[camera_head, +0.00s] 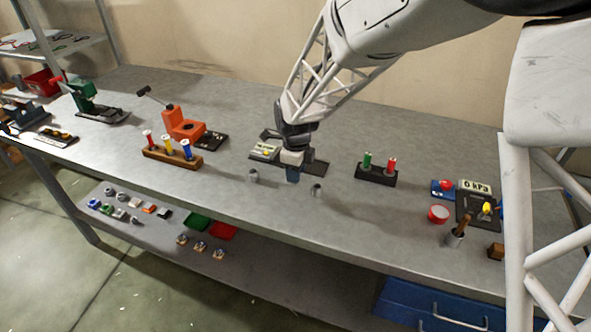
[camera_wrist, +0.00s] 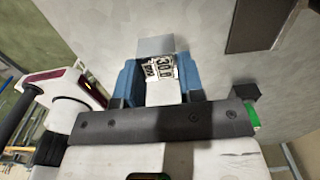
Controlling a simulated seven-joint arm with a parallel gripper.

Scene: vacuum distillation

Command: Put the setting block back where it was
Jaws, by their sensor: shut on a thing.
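My gripper (camera_head: 293,175) is above the middle of the bench, over its front half. In the wrist view the gripper (camera_wrist: 160,82) has its two blue fingers shut on the setting block (camera_wrist: 158,46), a small grey block with a white label that reads "30.0". The block sits between the fingers, its grey end reaching past them. In the head view the fingers and wrist hide most of the block. Whether it touches the bench top I cannot tell. A dark base plate (camera_head: 316,168) lies just behind and right of the gripper.
Small metal cylinders stand left (camera_head: 253,175) and right (camera_head: 317,190) of the gripper. A dark rack (camera_head: 376,176) with green and red pieces is to the right. A wooden rack (camera_head: 172,158) and an orange press (camera_head: 183,125) are to the left. The bench top (camera_head: 350,225) is clear in front.

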